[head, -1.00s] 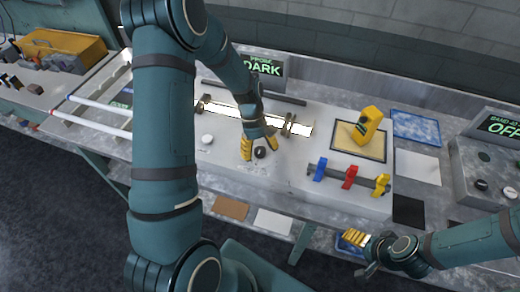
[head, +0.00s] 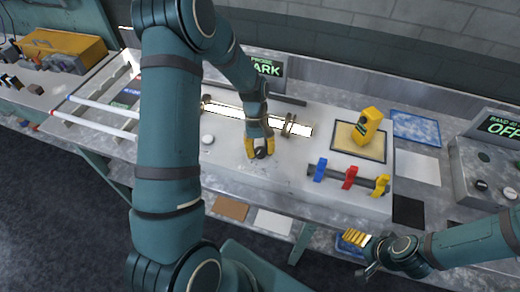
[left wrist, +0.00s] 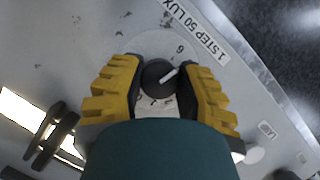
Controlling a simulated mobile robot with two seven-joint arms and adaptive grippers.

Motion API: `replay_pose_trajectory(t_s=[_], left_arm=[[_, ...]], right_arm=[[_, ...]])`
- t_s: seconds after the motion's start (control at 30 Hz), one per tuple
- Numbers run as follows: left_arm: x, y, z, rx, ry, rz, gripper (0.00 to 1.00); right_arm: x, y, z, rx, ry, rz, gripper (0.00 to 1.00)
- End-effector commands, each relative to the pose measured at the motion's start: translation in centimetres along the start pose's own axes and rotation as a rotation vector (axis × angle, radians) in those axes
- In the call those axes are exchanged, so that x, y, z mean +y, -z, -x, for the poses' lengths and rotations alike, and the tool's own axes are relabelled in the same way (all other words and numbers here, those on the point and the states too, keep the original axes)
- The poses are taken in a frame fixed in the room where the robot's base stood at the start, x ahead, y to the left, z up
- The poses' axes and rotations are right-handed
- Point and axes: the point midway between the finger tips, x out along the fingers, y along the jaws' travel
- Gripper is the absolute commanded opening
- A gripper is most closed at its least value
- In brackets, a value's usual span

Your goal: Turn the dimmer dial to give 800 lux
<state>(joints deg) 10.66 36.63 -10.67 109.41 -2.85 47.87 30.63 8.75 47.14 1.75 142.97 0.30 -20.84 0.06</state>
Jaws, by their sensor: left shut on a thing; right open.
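The dimmer dial (left wrist: 158,76) is a round black knob with a white pointer line, set in the light bench panel. The left wrist view shows a "6" beside it and a label (left wrist: 205,35) reading "1 STEP 50 LUX". My left gripper (head: 260,151) has its yellow fingers shut on the dial, one on each side; the fingers also show in the left wrist view (left wrist: 157,85). A display (head: 268,66) behind my arm shows green letters, partly hidden, with "PROBE" and "ARK" readable. My right gripper (head: 356,240) is open and empty in front of the bench.
A lit strip (head: 230,110) lies behind the dial. A white knob (head: 207,139) is to its left. Blue, red and yellow clips (head: 350,177) on a rail stand to the right. A yellow object (head: 367,127) stands on a tan mat.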

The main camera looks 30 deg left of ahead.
Motion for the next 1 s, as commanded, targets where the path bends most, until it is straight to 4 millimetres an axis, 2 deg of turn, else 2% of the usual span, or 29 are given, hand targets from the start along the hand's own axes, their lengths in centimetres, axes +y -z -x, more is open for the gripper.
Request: replay_pose_trajectory(t_s=[0.4,1.0], left_arm=[[-0.01,-0.12,-0.22,-0.005,0.095,-0.225,0.0],[-0.1,-0.14,-0.27,-0.007,0.118,-0.279,0.0]], right_arm=[[0.0,0.0,0.02,0.0,0.0,0.0,0.83],[0.0,0.0,0.0,0.0,0.0,0.0,0.83]])
